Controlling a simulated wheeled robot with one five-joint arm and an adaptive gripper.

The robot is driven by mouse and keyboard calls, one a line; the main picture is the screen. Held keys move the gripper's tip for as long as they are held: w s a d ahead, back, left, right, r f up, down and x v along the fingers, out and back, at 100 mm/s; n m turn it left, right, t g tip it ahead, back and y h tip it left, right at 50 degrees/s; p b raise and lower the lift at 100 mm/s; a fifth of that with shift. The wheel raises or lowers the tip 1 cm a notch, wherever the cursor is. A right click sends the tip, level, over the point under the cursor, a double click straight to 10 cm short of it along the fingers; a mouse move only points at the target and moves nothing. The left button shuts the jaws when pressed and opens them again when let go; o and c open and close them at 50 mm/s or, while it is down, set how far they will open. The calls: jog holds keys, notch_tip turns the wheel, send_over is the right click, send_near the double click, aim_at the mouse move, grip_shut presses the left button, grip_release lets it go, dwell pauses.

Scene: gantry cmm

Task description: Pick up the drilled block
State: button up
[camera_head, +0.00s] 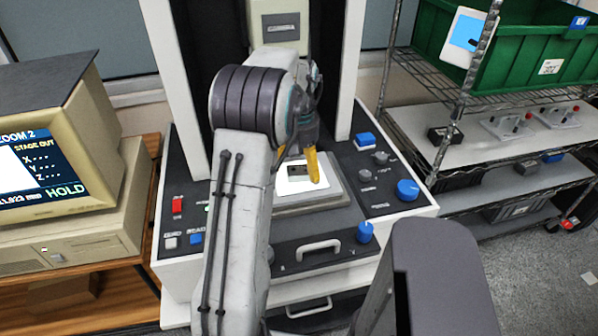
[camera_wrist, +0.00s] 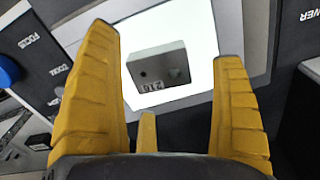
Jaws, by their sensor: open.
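The drilled block (camera_wrist: 158,66) is a small grey block with holes and a printed number on its near face. It lies on the bright white lit plate of the machine stage, and it also shows in the head view (camera_head: 296,172). My gripper (camera_wrist: 172,75) has yellow fingers, spread wide open on either side of the block in the wrist view, with nothing between them touching it. In the head view my gripper (camera_head: 300,165) hangs over the stage, and my arm hides part of the machine.
The lit stage plate (camera_head: 290,187) sits on the machine between panels with a blue knob (camera_head: 407,190) and a red switch (camera_head: 178,205). A monitor (camera_head: 45,150) stands at left. A wire shelf with a green bin (camera_head: 530,62) stands at right. White columns flank the stage.

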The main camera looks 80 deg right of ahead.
jog(key=shift+f, duration=0.95)
jog(key=c, duration=1.5)
jog(key=shift+r, duration=0.1)
jog(key=shift+c, duration=0.2)
